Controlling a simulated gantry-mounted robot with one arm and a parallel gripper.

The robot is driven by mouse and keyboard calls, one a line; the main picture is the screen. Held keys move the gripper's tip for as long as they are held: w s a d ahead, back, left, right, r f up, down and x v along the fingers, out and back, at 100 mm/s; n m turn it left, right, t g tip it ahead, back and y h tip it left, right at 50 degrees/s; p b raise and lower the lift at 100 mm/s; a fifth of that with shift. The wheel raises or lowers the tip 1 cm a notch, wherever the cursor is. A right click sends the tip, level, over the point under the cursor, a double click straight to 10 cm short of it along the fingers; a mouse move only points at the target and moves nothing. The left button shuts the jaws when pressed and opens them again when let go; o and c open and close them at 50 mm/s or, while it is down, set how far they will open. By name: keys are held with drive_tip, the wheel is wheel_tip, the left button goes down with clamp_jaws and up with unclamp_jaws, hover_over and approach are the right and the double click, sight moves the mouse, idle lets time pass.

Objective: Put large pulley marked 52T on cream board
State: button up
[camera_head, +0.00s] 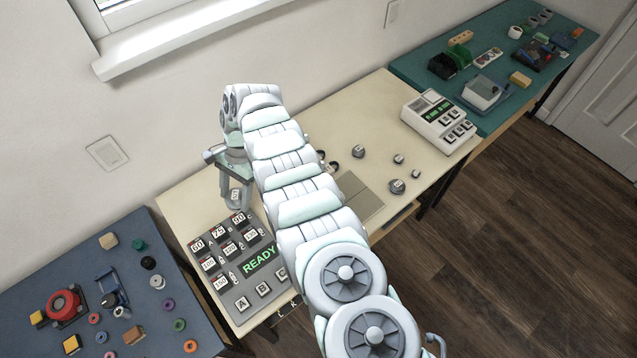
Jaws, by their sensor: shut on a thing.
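My gripper (234,187) is at the left back of the cream table (375,100), pointing down. It is shut on a small grey part (235,199) with a pale label, probably a pulley; the marking is too small to read. I cannot read which is 52T. A flat beige plate (360,197) lies beside my arm, partly hidden by it.
A grey panel (225,285) with numbered tiles and a green READY display stands at the table's front left. A white keypad device (438,122) is at the right end. A blue table (60,275) and a green table (500,50) with loose parts flank it.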

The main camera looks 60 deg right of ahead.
drive_tip(key=s+d+f+m+t+h, duration=0.1)
drive_tip(key=s+d+f+m, duration=0.25)
drive_tip(key=s+d, duration=0.25)
drive_tip(key=s+d+f+m+t+h+b, duration=0.1)
drive_tip(key=s+d+f+m, duration=0.1)
drive_tip(key=s+d+m, duration=0.3)
drive_tip(key=s+d+f+m+t, duration=0.1)
drive_tip(key=s+d+f+m, duration=0.15)
drive_tip(key=s+d, duration=0.45)
drive_tip(key=f+b, duration=0.6)
drive_tip(key=w+f+b, duration=0.1)
drive_tip(key=f+b, duration=0.2)
drive_tip(key=shift+d+f, duration=0.3)
drive_tip(key=shift+d, duration=0.1)
drive_tip(key=shift+f+b, duration=0.3)
drive_tip(key=shift+f, duration=0.2)
drive_tip(key=o, duration=1.4)
